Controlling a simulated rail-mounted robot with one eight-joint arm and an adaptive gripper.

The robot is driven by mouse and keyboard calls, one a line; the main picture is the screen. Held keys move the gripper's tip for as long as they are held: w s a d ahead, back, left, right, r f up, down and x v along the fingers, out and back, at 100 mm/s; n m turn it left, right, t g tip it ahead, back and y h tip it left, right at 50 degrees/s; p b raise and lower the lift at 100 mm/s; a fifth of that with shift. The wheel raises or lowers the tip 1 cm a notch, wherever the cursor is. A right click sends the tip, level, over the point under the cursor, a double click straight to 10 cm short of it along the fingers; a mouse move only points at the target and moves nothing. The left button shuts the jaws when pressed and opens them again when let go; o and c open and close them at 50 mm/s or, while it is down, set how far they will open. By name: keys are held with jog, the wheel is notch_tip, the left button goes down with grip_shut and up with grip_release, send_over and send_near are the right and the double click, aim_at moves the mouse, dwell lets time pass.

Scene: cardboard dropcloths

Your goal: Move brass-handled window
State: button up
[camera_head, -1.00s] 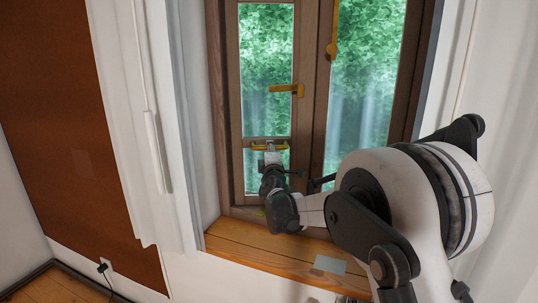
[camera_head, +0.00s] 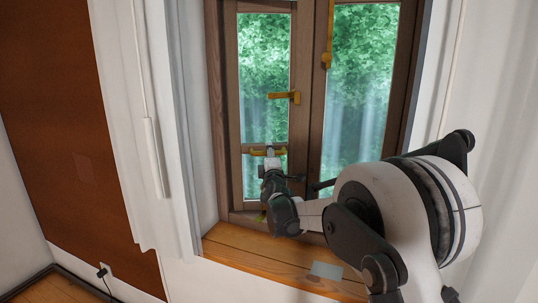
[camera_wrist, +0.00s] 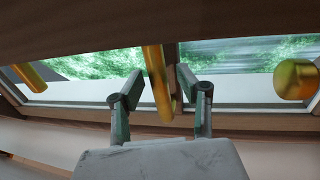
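The window has wooden-framed sashes; the left sash (camera_head: 232,130) has a brass lever handle (camera_head: 283,96) midway up. Lower on that sash is a horizontal brass bar handle (camera_head: 257,152). My gripper (camera_head: 270,153) is at this bar, in front of the sash, and covers part of it. In the wrist view my gripper (camera_wrist: 161,84) is open, with one finger on each side of a brass bar (camera_wrist: 157,72). Small gaps show between bar and fingers. The right sash has another brass handle (camera_head: 327,60) high up near the middle post.
A wooden sill (camera_head: 255,258) runs below the window, with a pale flat sheet (camera_head: 327,270) on it. White curtains (camera_head: 155,150) hang at the left, with a brown wall panel (camera_head: 70,130) beyond. My arm fills the lower right of the head view.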

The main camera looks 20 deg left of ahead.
jog(key=v, duration=1.2)
